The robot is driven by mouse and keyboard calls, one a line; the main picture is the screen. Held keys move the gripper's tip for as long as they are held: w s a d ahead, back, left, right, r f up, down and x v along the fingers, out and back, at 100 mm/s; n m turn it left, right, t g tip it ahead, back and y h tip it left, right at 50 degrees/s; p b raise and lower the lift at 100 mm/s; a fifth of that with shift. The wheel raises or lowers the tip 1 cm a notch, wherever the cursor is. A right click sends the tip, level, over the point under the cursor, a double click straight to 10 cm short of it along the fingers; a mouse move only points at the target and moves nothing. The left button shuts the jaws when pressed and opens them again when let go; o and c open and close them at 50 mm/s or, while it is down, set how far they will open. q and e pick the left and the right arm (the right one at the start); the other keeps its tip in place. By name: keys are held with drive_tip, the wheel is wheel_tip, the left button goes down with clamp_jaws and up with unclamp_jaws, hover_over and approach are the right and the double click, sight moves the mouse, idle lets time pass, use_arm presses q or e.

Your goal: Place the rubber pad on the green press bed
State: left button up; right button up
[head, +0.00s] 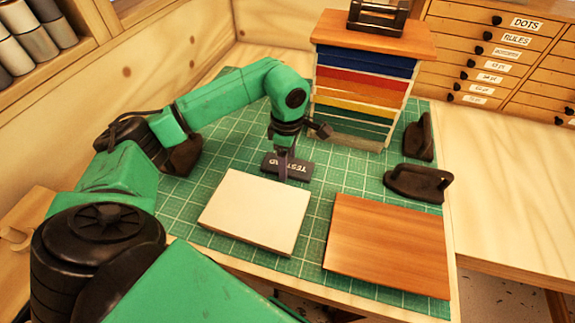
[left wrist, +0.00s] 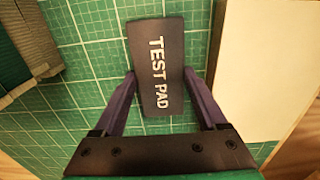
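The rubber pad (head: 299,170) is dark grey with the white words "TEST PAD". It lies at the middle of the green gridded mat (head: 222,163), the only green bed-like surface I see. My left gripper (head: 287,178) points down at the pad in the head view. In the left wrist view, the pad (left wrist: 158,65) sits between the two purple fingers of my left gripper (left wrist: 160,75). The fingertips are at its two long edges, with no clear gap; whether they press on it cannot be told. My right gripper is not in view.
A cream board (head: 255,212) lies just in front of the pad, and a wooden board (head: 388,245) to its right. A colourful drawer stack (head: 360,90) stands behind. Two dark handled tools (head: 418,184) (head: 420,138) are at the right. The mat's back left is clear.

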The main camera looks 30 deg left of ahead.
use_arm(q)
drive_tip(key=c, duration=0.5)
drive_tip(key=shift+c, duration=0.5)
drive_tip(key=shift+r, duration=0.1)
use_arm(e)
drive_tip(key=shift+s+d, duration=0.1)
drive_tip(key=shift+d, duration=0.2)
use_arm(q)
wheel_tip(320, 180, up, 6)
drive_tip(key=shift+w+r+b, duration=0.1)
drive_tip(key=shift+b, duration=0.8)
wheel_tip(320, 180, up, 14)
drive_tip(key=p, duration=0.4)
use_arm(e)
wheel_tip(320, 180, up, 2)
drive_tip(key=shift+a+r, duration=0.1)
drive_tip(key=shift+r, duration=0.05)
